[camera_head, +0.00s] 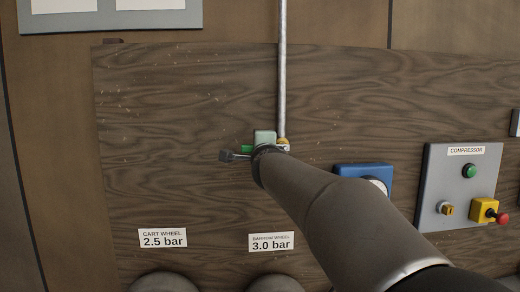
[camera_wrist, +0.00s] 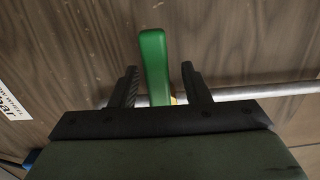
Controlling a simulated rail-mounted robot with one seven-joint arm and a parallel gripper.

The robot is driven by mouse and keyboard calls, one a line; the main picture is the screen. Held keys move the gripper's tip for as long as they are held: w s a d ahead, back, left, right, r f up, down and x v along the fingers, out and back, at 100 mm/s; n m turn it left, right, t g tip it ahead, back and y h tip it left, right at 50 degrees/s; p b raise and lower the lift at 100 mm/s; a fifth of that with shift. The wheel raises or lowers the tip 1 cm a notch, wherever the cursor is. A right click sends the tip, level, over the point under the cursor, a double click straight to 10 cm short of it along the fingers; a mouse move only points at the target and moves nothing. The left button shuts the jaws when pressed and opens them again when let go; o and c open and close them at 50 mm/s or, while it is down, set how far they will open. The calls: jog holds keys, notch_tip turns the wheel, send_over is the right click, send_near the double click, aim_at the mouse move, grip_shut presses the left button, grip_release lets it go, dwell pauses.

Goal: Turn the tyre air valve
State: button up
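The tyre air valve has a green lever handle (camera_wrist: 154,62), seen in the wrist view between the two black fingers of my gripper (camera_wrist: 160,70). The fingers are apart, one on each side of the handle, with a gap visible on both sides. In the head view, a small part of the green handle (camera_head: 247,149) points left from the lower end of the grey pipe (camera_head: 282,70). My gripper (camera_head: 232,154) is at the valve there, and my arm hides much of it. A bit of yellow shows at the valve body (camera_head: 283,141).
The wooden board (camera_head: 180,90) carries a "CART WHEEL 2.5 bar" label (camera_head: 162,238) and a "BARROW WHEEL 3.0 bar" label (camera_head: 271,242). A blue-framed gauge (camera_head: 350,172) is partly behind my arm. A compressor panel (camera_head: 440,170) with buttons stands right.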

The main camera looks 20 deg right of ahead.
jog(key=s+a+p, duration=0.1)
jog(key=s+a, duration=0.2)
jog(key=s, duration=1.4)
jog(key=shift+s, duration=0.1)
